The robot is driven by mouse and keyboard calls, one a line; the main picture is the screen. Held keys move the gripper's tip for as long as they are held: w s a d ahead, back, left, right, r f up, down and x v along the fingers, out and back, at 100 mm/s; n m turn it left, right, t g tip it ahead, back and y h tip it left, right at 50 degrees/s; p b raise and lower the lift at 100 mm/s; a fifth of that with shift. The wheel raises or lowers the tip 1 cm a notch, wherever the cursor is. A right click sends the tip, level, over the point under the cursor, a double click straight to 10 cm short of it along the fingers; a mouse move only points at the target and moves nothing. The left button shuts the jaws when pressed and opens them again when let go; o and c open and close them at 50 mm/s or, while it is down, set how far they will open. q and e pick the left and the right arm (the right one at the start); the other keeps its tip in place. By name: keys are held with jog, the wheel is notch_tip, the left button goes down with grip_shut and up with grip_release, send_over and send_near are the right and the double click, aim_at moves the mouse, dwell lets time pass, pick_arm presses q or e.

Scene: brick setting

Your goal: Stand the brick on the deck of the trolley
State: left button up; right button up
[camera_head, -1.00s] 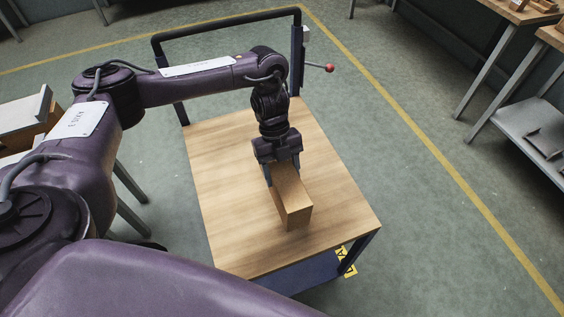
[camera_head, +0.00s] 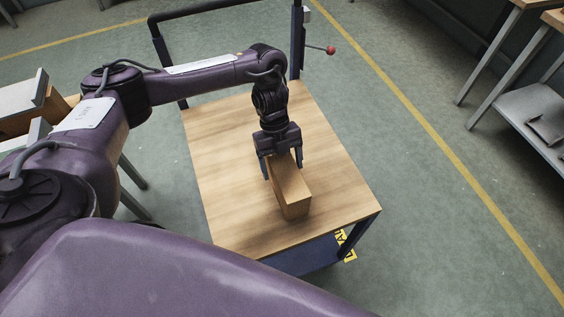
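The brick (camera_head: 291,185) is a long light-brown block on the wooden deck (camera_head: 226,195) of the trolley, right of the deck's middle. It appears to lie lengthwise, one end face toward me, and its underside seems to rest on the deck. My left gripper (camera_head: 282,169) points down over the brick's far end, one finger on each side. The fingers look spread, with a small gap at the left finger; the gripper hides the brick's far end. My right gripper is not in view.
The trolley's dark handle (camera_head: 215,15) rises at the far edge, and a red-knobbed lever (camera_head: 331,50) sticks out right. Deck space is free around the brick. A grey shelf unit (camera_head: 535,115) stands at right, with clear floor between.

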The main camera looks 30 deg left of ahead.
pick_arm(q)
jog(key=shift+r, duration=0.2)
jog(key=p+v, duration=0.2)
jog(key=v, duration=1)
jog(key=shift+s+f, duration=0.1)
jog(key=shift+f, duration=0.05)
